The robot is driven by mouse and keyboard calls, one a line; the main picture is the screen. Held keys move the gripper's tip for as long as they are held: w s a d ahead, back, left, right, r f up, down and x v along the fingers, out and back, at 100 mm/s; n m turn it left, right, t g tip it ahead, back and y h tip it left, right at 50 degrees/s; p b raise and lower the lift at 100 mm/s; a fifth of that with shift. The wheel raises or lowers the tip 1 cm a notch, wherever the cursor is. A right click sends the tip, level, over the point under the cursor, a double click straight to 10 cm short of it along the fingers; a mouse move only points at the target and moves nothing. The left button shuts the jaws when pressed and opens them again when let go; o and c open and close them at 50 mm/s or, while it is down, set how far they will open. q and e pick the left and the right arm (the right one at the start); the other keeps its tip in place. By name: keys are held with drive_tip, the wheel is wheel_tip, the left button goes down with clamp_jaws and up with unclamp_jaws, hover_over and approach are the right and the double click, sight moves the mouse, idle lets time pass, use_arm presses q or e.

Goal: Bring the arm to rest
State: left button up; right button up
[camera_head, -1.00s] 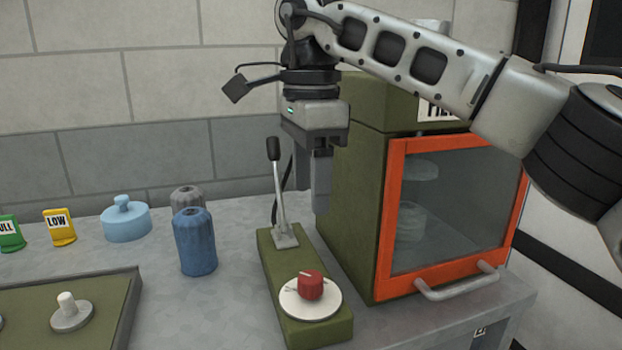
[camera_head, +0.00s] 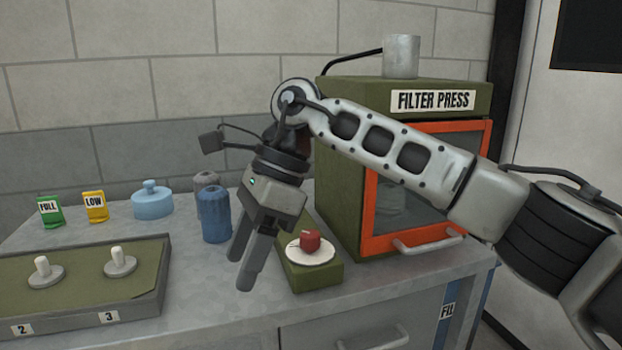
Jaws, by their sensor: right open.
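My right arm comes in from the right, across the front of the filter press (camera_head: 340,190). My right gripper (camera_head: 243,268) is open and empty. It points down and tilts to the lower left, above the workbench (camera_head: 215,300) and just left of the green control base (camera_head: 318,277) with the red knob (camera_head: 310,241) on a white dial. The gripper and wrist hide the base's lever. My left gripper is out of view.
The press door's orange frame (camera_head: 370,217) is shut.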

drive_tip(key=s+a+f+m+g+y, duration=0.1)
drive_tip(key=s+a+m+g+y, duration=0.55)
drive_tip(key=y, duration=0.55)
drive_tip(key=w+d+f+n+t+h, duration=0.25)
drive_tip(key=d+f+n+t, duration=0.4)
drive_tip(key=n+t, duration=0.9)
drive_tip(key=w+d+f+n+t+h, duration=0.2)
drive_tip(key=w+d+f+n+t, duration=0.35)
drive_tip(key=n+t, duration=1)
drive_tip(key=s+d+f+m+g+h, duration=0.4)
drive_tip(key=s+d+f, duration=0.4)
drive_tip(key=f, duration=0.2)
drive_tip(key=s+d+f+m+g+h, duration=0.4)
drive_tip(key=s+d+f+g, duration=0.2)
drive_tip(key=f, duration=0.5)
drive_tip(key=s+d, duration=0.2)
drive_tip(key=shift+s+d+f, duration=0.25)
drive_tip(key=shift+d, duration=0.05)
drive_tip(key=shift+m+g+h, duration=0.25)
